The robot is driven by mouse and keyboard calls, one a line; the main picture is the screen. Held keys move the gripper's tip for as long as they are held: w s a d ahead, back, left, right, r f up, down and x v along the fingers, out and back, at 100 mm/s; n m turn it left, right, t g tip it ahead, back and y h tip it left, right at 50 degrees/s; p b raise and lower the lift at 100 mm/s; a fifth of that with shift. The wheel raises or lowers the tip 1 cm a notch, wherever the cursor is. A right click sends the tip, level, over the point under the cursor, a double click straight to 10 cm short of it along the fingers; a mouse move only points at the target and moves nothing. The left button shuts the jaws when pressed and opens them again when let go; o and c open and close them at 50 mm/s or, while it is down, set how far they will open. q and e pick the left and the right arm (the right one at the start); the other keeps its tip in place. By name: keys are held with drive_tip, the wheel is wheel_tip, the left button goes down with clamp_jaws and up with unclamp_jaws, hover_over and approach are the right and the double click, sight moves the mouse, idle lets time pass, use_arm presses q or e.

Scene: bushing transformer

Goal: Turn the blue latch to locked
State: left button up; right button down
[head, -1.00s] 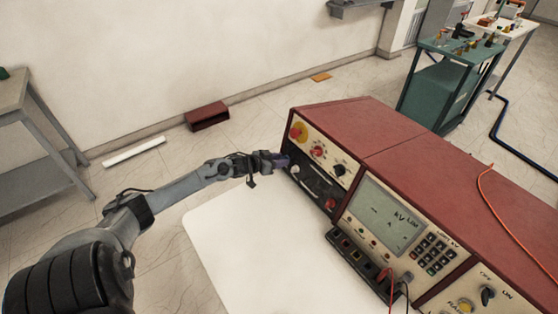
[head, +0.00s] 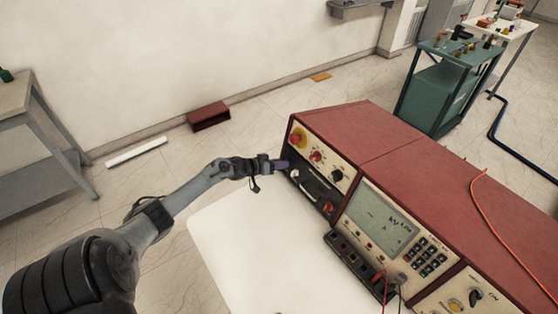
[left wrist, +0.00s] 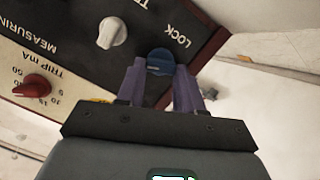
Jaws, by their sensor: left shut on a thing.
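The blue latch (left wrist: 160,62) is a round blue knob on the dark panel, beside the word LOCK in the left wrist view. My left gripper (left wrist: 160,73) has its two purple fingers on either side of the latch and is shut on it. In the head view my left gripper (head: 283,164) is at the left end of the red console (head: 365,130), against its front panel. The latch is hidden behind the fingers there. My right gripper is not in view.
A white knob (left wrist: 112,32) and a red knob (left wrist: 33,86) sit near the latch on the panel. A white table top (head: 240,240) lies in front of the console. Red and black leads (head: 385,285) hang at the console's front.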

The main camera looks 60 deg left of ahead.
use_arm(q)
drive_tip(key=n+p, duration=0.1)
drive_tip(key=n, duration=0.1)
drive_tip(key=shift+a+n+h, duration=0.1)
drive_tip(key=shift+n+h, duration=0.3)
drive_tip(key=shift+n+t, duration=0.3)
drive_tip(key=shift+n, duration=0.9)
drive_tip(key=n, duration=0.3)
drive_tip(key=shift+a+f+t, duration=0.1)
drive_tip(key=shift+f+t, duration=0.15)
drive_tip(key=shift+t, duration=0.05)
drive_tip(key=shift+s+f+n+t+h+b, duration=0.1)
drive_tip(key=shift+n+t+h+b, duration=0.3)
drive_tip(key=shift+n, duration=1.6)
drive_tip(key=o, duration=1)
drive_tip(key=shift+o, duration=0.2)
